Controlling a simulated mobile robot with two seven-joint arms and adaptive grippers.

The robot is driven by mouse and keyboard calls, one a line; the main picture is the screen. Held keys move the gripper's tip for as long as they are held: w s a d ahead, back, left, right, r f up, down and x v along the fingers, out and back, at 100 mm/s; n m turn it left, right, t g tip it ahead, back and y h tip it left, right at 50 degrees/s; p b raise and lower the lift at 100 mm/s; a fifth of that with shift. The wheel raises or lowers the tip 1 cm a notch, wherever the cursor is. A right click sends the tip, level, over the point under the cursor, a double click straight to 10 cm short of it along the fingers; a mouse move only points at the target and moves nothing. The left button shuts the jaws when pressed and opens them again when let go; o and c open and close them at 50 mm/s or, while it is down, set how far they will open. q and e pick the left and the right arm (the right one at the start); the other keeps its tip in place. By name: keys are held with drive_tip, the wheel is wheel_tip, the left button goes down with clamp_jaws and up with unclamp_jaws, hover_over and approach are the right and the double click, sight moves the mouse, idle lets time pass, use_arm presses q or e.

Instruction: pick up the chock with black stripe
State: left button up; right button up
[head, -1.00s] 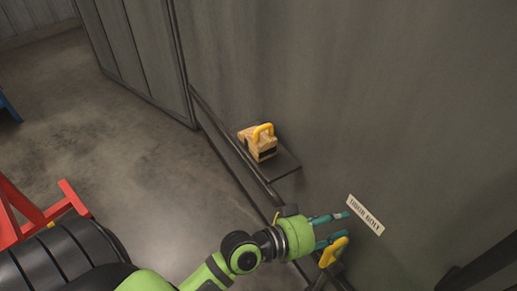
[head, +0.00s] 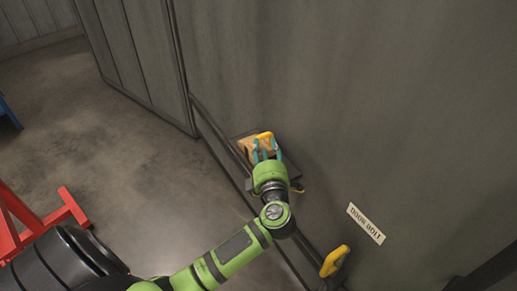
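The chock (head: 244,145) is a wooden block with a yellow handle (head: 266,136), resting on a small dark shelf (head: 291,172) on the grey wall. Its black stripe is hidden behind my gripper now. My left gripper (head: 265,148) is at the chock, with its teal fingers apart on either side of the handle area. I cannot tell whether the fingers touch it. My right gripper is not in view.
A red frame (head: 40,222) stands on the floor at left. The concrete floor (head: 130,170) between is clear.

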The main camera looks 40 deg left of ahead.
sight(265, 135)
use_arm(q)
drive_tip(key=x, duration=0.5)
drive_tip(key=shift+w+r, duration=0.15)
drive_tip(key=shift+w, duration=0.3)
drive_tip(key=shift+r, duration=0.1)
clamp_jaws()
